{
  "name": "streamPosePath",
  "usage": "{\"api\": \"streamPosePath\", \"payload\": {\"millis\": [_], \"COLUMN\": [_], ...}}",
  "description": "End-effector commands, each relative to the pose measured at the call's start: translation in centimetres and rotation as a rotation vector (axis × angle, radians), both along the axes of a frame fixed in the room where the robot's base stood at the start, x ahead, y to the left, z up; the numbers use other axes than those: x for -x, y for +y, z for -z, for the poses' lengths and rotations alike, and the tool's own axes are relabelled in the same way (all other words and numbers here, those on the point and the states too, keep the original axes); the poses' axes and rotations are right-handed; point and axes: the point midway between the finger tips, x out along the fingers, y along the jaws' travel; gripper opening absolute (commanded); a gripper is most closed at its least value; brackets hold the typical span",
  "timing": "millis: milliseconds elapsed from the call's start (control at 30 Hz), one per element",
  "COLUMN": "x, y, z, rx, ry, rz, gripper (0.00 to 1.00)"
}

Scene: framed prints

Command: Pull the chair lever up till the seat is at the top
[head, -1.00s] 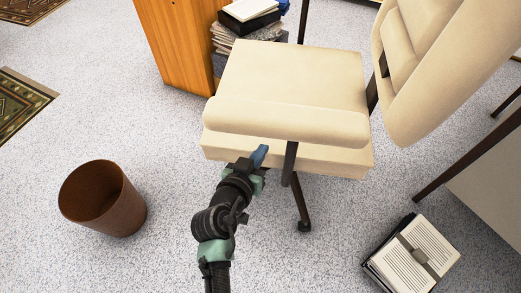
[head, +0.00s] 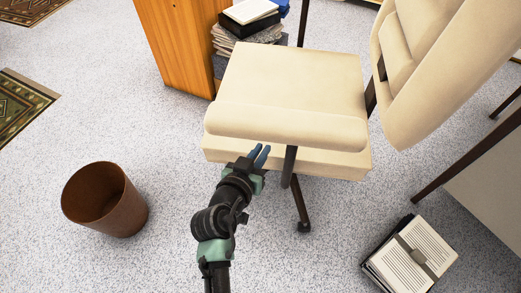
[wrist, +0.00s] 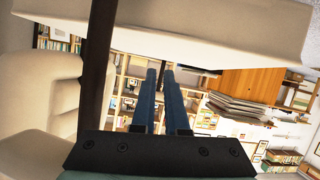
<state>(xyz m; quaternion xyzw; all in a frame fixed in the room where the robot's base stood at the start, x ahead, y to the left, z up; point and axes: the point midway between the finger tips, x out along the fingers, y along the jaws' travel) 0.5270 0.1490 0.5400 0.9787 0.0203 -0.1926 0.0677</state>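The cream office chair (head: 290,80) stands in the middle of the head view, its backrest to the right. My gripper (head: 261,155) is at the chair's near side, by the lower edge of the seat and left of a dark armrest post (head: 289,165). Its two blue fingers are apart with a narrow gap and nothing visible between them. In the wrist view the fingers (wrist: 161,90) point beneath the cream underside (wrist: 220,30). A short dark shape lies just beyond the fingertips; I cannot tell whether it is the lever. The lever is not clearly visible in the head view.
A brown waste bin (head: 104,200) stands at the left on the speckled floor. A wooden cabinet (head: 178,45) and stacked papers (head: 250,33) are behind the chair. A book or folder (head: 410,255) lies at the lower right, near a desk panel. Floor between bin and chair is clear.

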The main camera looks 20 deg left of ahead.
Motion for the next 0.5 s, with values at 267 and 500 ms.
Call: {"api": "streamPosePath", "payload": {"millis": [267, 500], "x": [0.00, 0.79], "y": [0.00, -0.03], "z": [0.00, -0.39], "rx": [0.000, 0.002], "ry": [0.000, 0.001], "rz": [0.000, -0.001], "gripper": [0.32, 0.32]}}
